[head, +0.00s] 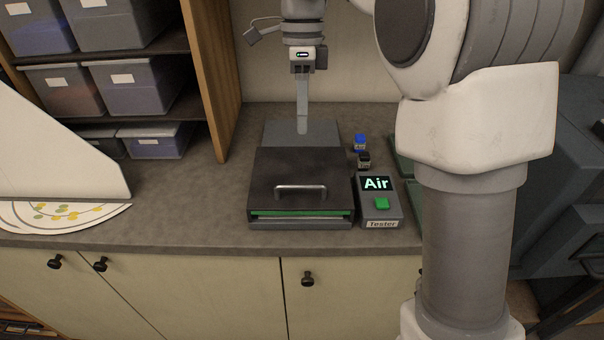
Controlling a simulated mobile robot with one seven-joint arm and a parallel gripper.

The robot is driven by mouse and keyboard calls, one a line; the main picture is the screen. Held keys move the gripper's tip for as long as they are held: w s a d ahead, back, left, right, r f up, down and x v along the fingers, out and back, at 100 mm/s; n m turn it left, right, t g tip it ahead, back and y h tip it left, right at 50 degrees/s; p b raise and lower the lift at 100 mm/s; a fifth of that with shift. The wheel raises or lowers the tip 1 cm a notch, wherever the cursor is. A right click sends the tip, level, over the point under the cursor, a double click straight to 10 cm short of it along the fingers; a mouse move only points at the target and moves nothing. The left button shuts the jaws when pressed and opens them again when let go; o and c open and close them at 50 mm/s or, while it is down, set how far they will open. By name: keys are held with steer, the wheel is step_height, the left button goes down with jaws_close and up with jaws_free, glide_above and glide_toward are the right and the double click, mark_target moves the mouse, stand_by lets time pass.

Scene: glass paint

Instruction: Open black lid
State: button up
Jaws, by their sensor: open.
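A flat box with a dark, near-black lid (300,166) sits on the counter in the head view. The lid lies down over the box, with a silver bar handle (300,188) near its front edge. A green strip shows under the lid's front edge. My gripper (302,130) points down above the rear part of the box, behind the handle. Its fingers are seen edge-on, so the gap between them is hidden. It is open, with nothing visible held. Whether the fingertips touch the box cannot be told.
A tester (381,203) reading "Air", with a green button, stands close to the box's right side. A blue-topped jar (360,142) and a dark-topped jar (363,160) stand behind it. A wooden shelf (212,80) is at left.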

steer(key=s+f, duration=0.1)
steer(key=f, duration=0.7)
steer(key=s+f, duration=0.1)
steer(key=f, duration=0.4)
steer(key=shift+s+b, duration=0.3)
steer(key=shift+b, duration=0.1)
steer(key=shift+c, duration=0.3)
jaws_close()
stand_by(0.4)
